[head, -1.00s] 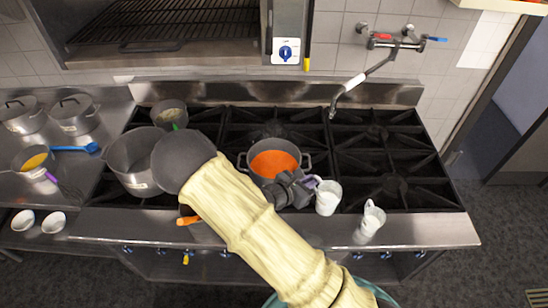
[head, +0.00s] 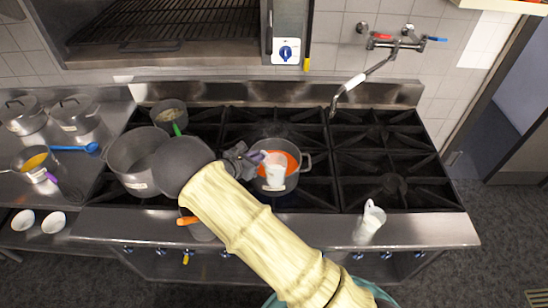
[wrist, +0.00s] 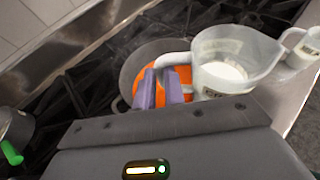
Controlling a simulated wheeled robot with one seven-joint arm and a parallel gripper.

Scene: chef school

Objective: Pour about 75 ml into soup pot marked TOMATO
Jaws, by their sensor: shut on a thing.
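My gripper (head: 252,160) is shut on the handle of a clear measuring jug (head: 274,170) with white liquid in it. In the wrist view, the purple fingers (wrist: 163,92) grip the handle and the jug (wrist: 235,75) looks about upright. The jug is above the front of a grey soup pot (head: 307,165) of orange-red soup (head: 292,158), which stands on the stove's middle section. The pot (wrist: 127,82) is partly hidden behind the jug and fingers in the wrist view. A pale label shows low on the pot's front, but I cannot read it.
A second white jug (head: 370,222) stands on the stove's front ledge at right. A large empty-looking pot (head: 125,155) and a small pot with a green handle (head: 168,107) stand on the left burners. A pot-filler tap (head: 360,78) hangs behind. The right burners are clear.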

